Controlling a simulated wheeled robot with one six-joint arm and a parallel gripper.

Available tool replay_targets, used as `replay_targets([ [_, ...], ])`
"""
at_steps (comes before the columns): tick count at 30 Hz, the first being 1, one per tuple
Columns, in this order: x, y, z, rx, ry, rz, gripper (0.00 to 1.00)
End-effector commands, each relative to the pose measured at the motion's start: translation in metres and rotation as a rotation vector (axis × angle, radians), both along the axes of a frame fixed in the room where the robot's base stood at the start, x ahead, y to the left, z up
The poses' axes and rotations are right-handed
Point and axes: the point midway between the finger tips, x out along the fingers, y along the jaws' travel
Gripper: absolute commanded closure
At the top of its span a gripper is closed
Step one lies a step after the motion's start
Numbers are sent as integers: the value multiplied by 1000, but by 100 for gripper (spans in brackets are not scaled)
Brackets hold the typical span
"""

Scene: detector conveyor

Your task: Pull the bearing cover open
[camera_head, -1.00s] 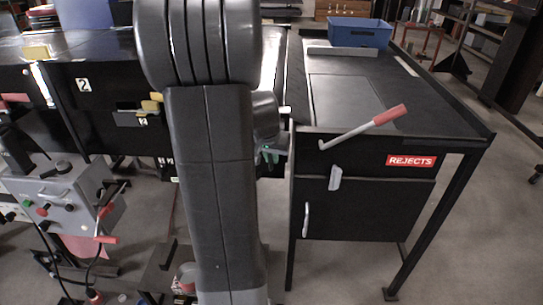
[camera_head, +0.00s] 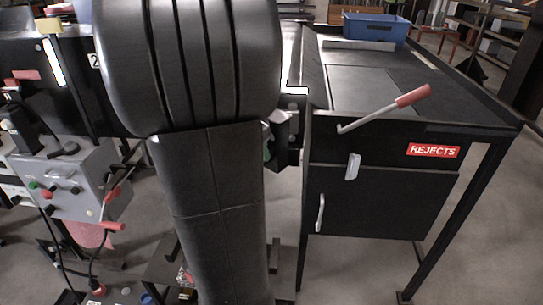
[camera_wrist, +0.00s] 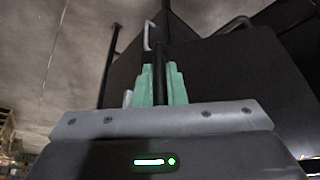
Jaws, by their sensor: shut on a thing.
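My gripper (camera_wrist: 161,84) shows in the wrist view with green fingertips closed around a narrow dark upright part, which looks like part of the bearing cover (camera_wrist: 160,70). In the head view my gripper (camera_head: 268,150) is mostly hidden behind my arm, with only a bit of green showing. A dark piece (camera_head: 287,152) shows beside it, left of the reject table. I cannot tell from these views how far the cover stands open.
The black reject table (camera_head: 470,119) stands right, with a red-gripped lever (camera_head: 385,107), a grey latch (camera_head: 352,167) and a door handle (camera_head: 320,213) on its front. A blue bin (camera_head: 375,27) sits on top. A grey control box (camera_head: 75,180) stands left. Floor is open at lower right.

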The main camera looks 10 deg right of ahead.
Motion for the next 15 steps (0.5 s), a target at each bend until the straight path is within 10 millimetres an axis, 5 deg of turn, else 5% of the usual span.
replay_targets([
  [15,2,76,1,0,1,-487,100],
])
